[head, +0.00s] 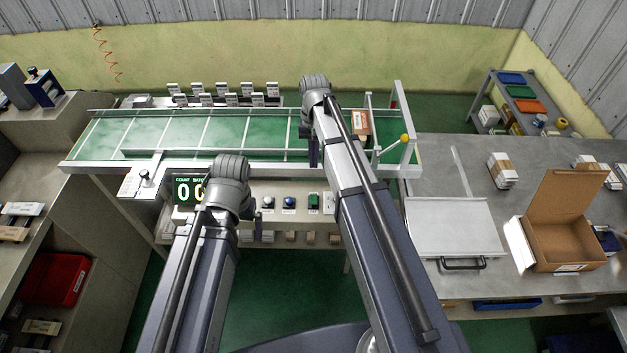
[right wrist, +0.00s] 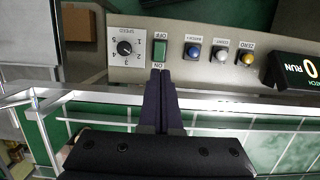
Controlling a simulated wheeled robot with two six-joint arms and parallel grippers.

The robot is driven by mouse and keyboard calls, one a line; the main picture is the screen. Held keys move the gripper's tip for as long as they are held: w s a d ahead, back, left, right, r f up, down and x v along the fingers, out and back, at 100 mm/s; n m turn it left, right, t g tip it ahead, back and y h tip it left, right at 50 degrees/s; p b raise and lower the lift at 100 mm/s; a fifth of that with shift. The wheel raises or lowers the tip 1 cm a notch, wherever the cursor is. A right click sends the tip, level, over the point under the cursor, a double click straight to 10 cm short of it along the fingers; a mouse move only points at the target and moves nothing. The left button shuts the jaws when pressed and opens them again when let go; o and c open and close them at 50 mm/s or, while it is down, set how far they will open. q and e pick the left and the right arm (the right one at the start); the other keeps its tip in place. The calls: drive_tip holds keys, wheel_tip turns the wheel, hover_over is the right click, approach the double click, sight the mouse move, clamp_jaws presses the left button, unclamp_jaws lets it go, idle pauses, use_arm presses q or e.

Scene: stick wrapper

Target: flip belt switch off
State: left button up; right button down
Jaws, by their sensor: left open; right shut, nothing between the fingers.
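The belt switch is a green rocker (head: 313,202) on the front panel below the conveyor belt (head: 170,133). In the right wrist view the switch (right wrist: 162,51) sits between an OFF label above and an ON label below; which side is pressed I cannot tell. My right gripper (right wrist: 160,73) is shut and empty, its fingertips at the ON end of the switch; contact is unclear. In the head view the right gripper (head: 313,152) is partly behind its arm. My left gripper (head: 206,184) is open in front of the count display (head: 186,190), mostly hidden by its wrist.
A speed dial (right wrist: 124,47) and a blue button (right wrist: 192,51) flank the switch. The belt's metal side rail (right wrist: 230,103) runs close to the right gripper. A brown box (head: 361,123) is at the belt's right end. An open carton (head: 565,235) stands on the right table.

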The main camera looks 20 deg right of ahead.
sight(313, 202)
drive_tip(key=b+x, duration=1.3)
drive_tip(key=shift+f, duration=0.5)
drive_tip(key=shift+s, duration=0.1)
